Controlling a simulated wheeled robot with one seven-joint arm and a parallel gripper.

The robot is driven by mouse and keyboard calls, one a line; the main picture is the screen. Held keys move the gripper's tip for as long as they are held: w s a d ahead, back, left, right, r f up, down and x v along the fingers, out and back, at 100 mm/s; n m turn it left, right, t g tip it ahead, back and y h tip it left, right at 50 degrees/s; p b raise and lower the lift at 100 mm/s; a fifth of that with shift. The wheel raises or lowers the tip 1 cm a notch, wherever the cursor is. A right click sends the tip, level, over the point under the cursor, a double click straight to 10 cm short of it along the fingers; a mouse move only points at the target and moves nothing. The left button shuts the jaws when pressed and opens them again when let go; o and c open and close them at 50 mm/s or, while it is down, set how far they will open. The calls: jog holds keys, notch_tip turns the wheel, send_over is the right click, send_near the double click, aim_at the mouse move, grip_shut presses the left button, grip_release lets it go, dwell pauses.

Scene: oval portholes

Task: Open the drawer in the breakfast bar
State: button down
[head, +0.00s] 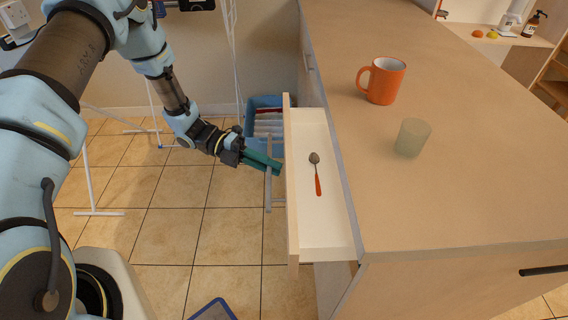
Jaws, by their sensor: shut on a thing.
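The drawer (325,228) is pulled out from the left side of the breakfast bar (450,190). Its pale interior shows, with a spoon (317,176) with a red-orange handle lying in it. A grey bar handle (268,194) runs along the drawer's front. My gripper (273,165), with green fingers, comes from the left and is shut on this handle. The fingertips' exact contact is too small to see.
An orange mug (382,81) and a translucent cup (412,137) stand on the bar top. A blue crate (264,112) sits on the floor behind the drawer. White rack legs (86,180) stand at left. Tiled floor left of the drawer is mostly clear.

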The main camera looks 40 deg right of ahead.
jog(key=c, duration=1.2)
grip_release()
jog(key=shift+o, duration=0.2)
jog(key=b+v, duration=0.3)
jog(key=v, duration=0.7)
jog(key=shift+w+a, duration=0.15)
jog(key=shift+w, duration=0.2)
jog(key=shift+r, duration=0.2)
